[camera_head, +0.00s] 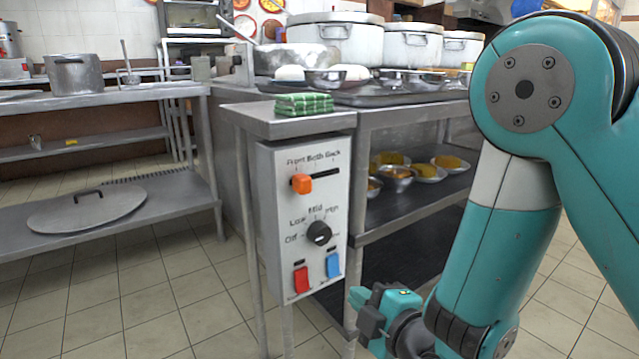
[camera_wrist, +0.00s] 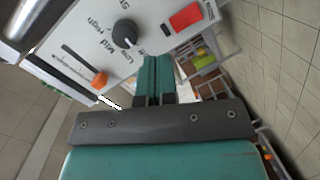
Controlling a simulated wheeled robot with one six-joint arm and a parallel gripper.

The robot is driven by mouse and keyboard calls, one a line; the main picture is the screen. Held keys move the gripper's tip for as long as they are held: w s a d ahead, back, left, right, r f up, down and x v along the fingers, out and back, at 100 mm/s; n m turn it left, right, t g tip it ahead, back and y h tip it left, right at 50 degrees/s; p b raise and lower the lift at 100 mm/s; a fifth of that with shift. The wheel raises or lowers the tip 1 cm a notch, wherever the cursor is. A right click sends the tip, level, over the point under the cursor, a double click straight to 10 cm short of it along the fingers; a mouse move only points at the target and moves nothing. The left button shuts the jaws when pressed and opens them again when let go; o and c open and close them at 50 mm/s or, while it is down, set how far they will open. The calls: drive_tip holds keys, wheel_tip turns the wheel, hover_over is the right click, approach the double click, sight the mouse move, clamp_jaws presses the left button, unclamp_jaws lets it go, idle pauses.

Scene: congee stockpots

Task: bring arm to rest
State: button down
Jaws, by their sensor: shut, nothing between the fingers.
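My gripper (camera_head: 362,312) is low in front of the steel bench in the head view, just right of and below the control panel (camera_head: 270,215). In the wrist view my gripper (camera_wrist: 155,62) has its two fingers together with nothing between them. The panel carries an orange slider (camera_head: 302,184) at the left end of its slot, a black knob (camera_head: 318,233), a red switch (camera_head: 301,280) and a blue switch (camera_head: 333,265). In the wrist view the knob (camera_wrist: 126,33) and red switch (camera_wrist: 186,17) are close beyond the fingertips. I cannot tell any contact with the panel.
A folded green cloth (camera_head: 304,103) lies on the bench corner above the panel. Large lidded pots (camera_head: 335,42) and bowls stand on the bench behind. Bowls of food (camera_head: 397,172) are on the shelf below. A left table (camera_head: 190,90) holds a pot. The tiled floor between is clear.

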drive_tip(key=s+d+r+m+g+h+p, duration=0.2)
drive_tip(key=s+d+r+m+g+p, duration=0.2)
drive_tip(key=s+r+m+g, duration=0.45)
drive_tip(key=s+d+r+m+g+h+p, duration=0.2)
drive_tip(key=s+d+r+m+g+p, duration=0.3)
drive_tip(key=s+r, duration=0.7)
wheel_tip(320, 180, up, 36)
drive_tip(key=a+p, duration=0.1)
drive_tip(key=p, duration=3.5)
drive_tip(key=shift+a+r+n, duration=0.2)
drive_tip(key=shift+a+n, duration=0.1)
drive_tip(key=shift+n, duration=0.15)
drive_tip(key=shift+g, duration=0.25)
